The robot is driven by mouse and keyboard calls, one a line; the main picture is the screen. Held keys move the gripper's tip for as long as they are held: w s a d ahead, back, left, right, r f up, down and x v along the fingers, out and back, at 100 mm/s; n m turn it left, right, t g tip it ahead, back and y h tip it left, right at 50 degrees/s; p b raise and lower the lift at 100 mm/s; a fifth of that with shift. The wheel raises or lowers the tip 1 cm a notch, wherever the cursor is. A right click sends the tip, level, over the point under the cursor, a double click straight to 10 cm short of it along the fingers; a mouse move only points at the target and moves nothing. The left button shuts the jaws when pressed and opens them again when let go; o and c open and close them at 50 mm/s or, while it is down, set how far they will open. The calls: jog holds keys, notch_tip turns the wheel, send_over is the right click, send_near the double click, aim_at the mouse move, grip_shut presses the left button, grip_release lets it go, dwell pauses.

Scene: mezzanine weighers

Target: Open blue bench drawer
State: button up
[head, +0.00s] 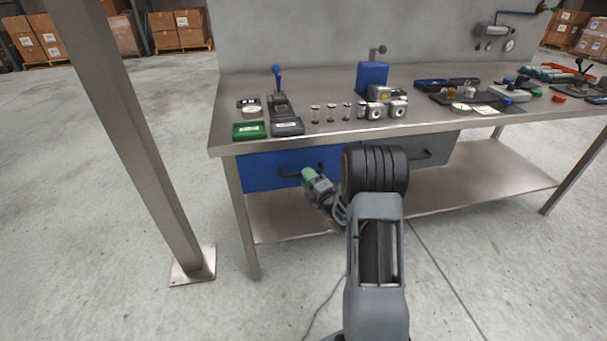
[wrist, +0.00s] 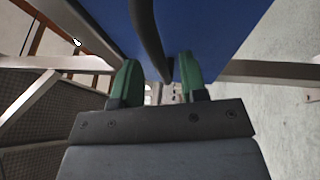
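The blue bench drawer (head: 262,172) is under the left part of the workbench top, its front looking flush with the bench. Its dark bar handle (head: 289,174) runs along the front, partly hidden by my gripper. My gripper (head: 306,174) has green fingertips and is at the handle's right part. In the wrist view the blue drawer (wrist: 215,30) fills the top. The dark handle (wrist: 148,40) passes between the two green fingers of my gripper (wrist: 157,72). The fingers are apart, with gaps seen beside the handle, so they do not appear clamped on it.
A grey drawer (head: 437,150) with its own handle is to the right, partly behind my arm. The steel workbench top (head: 330,85) holds vials, a green box (head: 249,131) and instruments. A steel post (head: 130,140) stands at the left. A lower shelf (head: 480,187) is underneath. Floor in front is clear.

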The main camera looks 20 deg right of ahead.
jog(key=shift+x, duration=1.3)
jog(key=shift+c, duration=0.2)
grip_shut()
